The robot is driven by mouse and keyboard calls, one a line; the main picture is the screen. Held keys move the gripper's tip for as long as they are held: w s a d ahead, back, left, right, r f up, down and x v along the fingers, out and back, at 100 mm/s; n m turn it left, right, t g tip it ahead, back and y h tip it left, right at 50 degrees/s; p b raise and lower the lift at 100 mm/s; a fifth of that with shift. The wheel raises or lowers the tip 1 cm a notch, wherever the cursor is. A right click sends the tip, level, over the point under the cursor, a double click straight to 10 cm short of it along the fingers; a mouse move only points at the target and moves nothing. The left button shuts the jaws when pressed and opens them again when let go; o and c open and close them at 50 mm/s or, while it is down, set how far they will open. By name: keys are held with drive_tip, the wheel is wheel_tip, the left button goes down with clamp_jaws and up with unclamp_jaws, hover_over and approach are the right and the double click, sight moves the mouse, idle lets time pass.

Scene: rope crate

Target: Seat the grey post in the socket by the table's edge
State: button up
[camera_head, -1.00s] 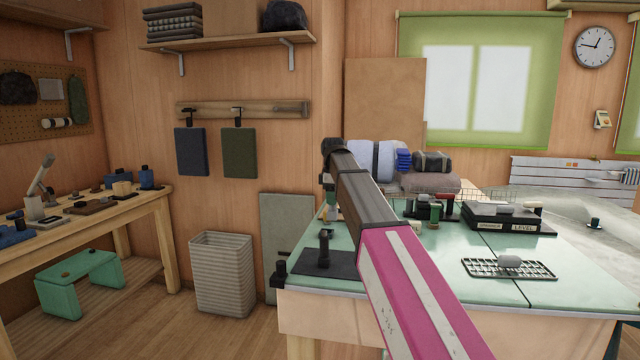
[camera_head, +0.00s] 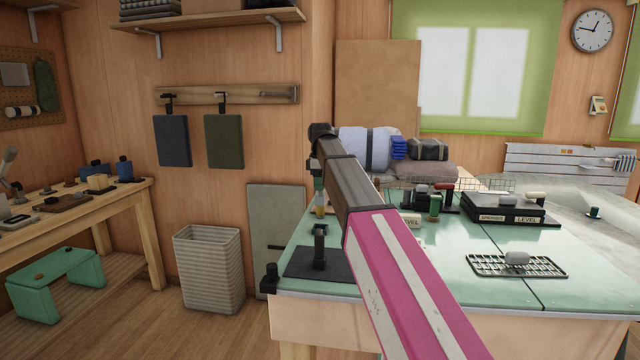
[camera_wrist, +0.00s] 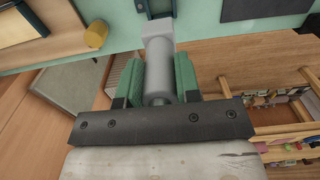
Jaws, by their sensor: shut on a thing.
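The grey post (camera_wrist: 158,68) is held between my gripper's green fingers (camera_wrist: 155,78) in the wrist view. It is a light grey cylinder with a wider block at its far end. That end lies over the green table's edge (camera_wrist: 205,28). A darker grey slotted piece (camera_wrist: 157,9) lies just beyond the post at the top of the picture and may be the socket; I cannot tell whether they touch.
A black mat (camera_head: 300,265) with a black upright piece (camera_head: 319,246) lies at the table's front left corner. A yellow-ended roll (camera_wrist: 96,34) is left of the post. A ribbed bin (camera_head: 209,268) and a grey panel (camera_head: 268,225) stand beside the table. A wire rack (camera_head: 515,265) lies right.

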sight(320, 204)
drive_tip(key=shift+f, duration=2.4)
drive_tip(key=shift+f, duration=0.15)
drive_tip(key=shift+f, duration=1.5)
drive_tip(key=shift+f, duration=1.4)
idle(0.4)
drive_tip(key=o, duration=1.1)
drive_tip(key=shift+c, duration=0.9)
